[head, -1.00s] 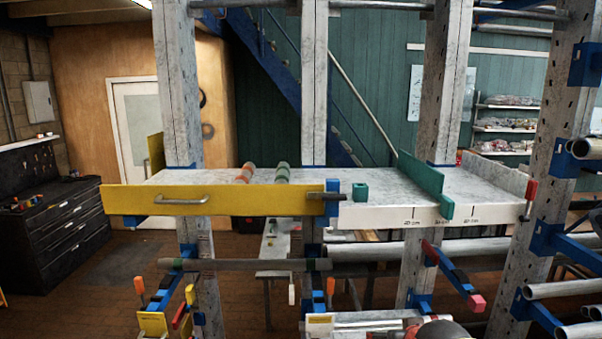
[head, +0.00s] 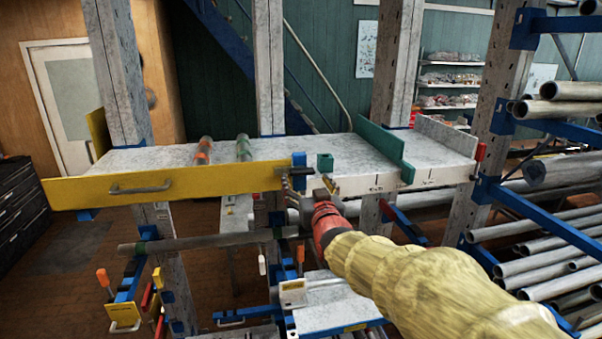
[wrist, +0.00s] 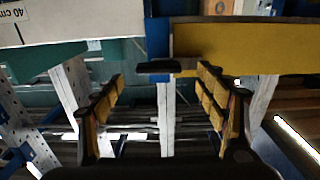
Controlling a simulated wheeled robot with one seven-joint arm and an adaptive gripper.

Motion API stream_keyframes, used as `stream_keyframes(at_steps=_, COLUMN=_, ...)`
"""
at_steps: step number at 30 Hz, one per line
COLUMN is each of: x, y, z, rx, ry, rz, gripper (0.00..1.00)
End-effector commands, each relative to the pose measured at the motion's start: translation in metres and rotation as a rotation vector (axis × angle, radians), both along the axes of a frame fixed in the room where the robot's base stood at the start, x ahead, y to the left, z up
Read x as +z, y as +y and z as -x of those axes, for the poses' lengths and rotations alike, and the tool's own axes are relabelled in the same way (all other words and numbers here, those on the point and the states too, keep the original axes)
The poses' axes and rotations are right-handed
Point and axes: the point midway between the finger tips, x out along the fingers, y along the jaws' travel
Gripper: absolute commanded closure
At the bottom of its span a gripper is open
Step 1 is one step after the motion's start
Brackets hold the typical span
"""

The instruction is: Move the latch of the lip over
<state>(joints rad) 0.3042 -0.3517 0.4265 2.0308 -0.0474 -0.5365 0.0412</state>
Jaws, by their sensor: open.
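The yellow lip (head: 200,180), with a grey pull handle, runs along the shelf's front left. Its latch is a small dark lever (wrist: 165,66) on a blue bracket (head: 299,160) at the lip's right end. In the wrist view the scene is upside down; the blue bracket (wrist: 157,30) and yellow lip (wrist: 245,45) show at the top. The lever lies crosswise there, its end over the lip's edge. My gripper (head: 309,186) is open just below and in front of the latch. In the wrist view its fingers (wrist: 163,76) lie either side of the lever; I cannot tell if they touch it.
Two short rods lie on the shelf behind the lip. Uprights, blue arms and pipes crowd the right (head: 540,250) and below.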

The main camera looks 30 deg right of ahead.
Motion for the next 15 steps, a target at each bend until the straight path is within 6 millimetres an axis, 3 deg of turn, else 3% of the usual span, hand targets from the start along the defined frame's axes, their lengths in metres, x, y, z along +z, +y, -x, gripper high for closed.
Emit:
stream_keyframes(at_steps=6, x=0.001, y=-0.008, z=-0.029, rx=0.0, ry=0.003, rz=-0.001, gripper=0.27)
stream_keyframes(at_steps=15, x=0.0, y=-0.013, z=-0.046, rx=0.0, ry=0.001, rz=0.001, gripper=0.27)
